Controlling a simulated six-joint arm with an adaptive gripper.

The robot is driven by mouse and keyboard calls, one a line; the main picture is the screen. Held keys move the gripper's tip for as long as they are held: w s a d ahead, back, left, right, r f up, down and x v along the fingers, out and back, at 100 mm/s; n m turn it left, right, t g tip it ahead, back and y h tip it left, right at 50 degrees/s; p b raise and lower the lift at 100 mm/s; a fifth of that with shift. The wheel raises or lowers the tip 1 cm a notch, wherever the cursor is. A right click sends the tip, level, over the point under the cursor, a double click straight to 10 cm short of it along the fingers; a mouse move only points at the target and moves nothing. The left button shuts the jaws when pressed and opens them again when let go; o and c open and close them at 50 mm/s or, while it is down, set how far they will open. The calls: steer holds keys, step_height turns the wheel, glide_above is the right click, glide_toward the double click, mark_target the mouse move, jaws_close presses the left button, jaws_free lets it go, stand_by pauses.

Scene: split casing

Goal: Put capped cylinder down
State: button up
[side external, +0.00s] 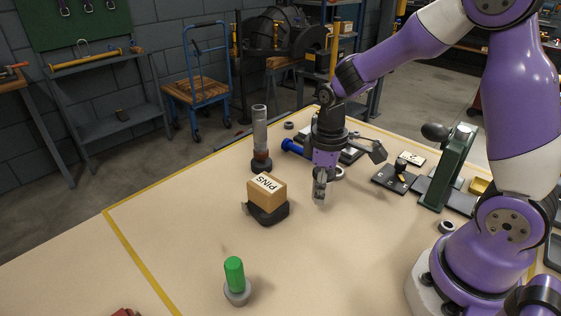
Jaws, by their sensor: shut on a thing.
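My gripper (320,190) points down above the middle of the bench, just right of the PINS box. Its fingers are shut on a small greyish piece, which I take to be the capped cylinder. The fingers hide most of it, so its cap and its exact tilt cannot be made out. I cannot tell whether its lower end touches the bench top (380,255) or hangs just above it.
The cardboard PINS box (267,191) sits in a dark holder left of my gripper. A tall grey tube (260,128) stands behind it. A green cylinder (234,273) stands in a grey base at front. A green press (447,168) stands right. The front middle is clear.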

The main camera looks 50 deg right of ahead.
steer(key=shift+f, duration=1.25)
steer(key=shift+f, duration=0.1)
steer(key=o, duration=1.3)
steer(key=shift+c, duration=0.2)
step_height(320, 180, up, 12)
steer(key=shift+s+r, duration=0.15)
steer(key=shift+r, duration=0.1)
steer(key=s+a+r+m+t, duration=0.3)
steer(key=s+r+m+t, duration=0.1)
steer(key=s, duration=0.3)
steer(key=shift+s+r+t, duration=0.15)
steer(key=shift+s+t, duration=0.05)
steer(key=shift+t, duration=0.4)
steer(key=shift+o, duration=0.2)
steer(key=shift+s+m, duration=0.25)
steer(key=shift+m, duration=0.05)
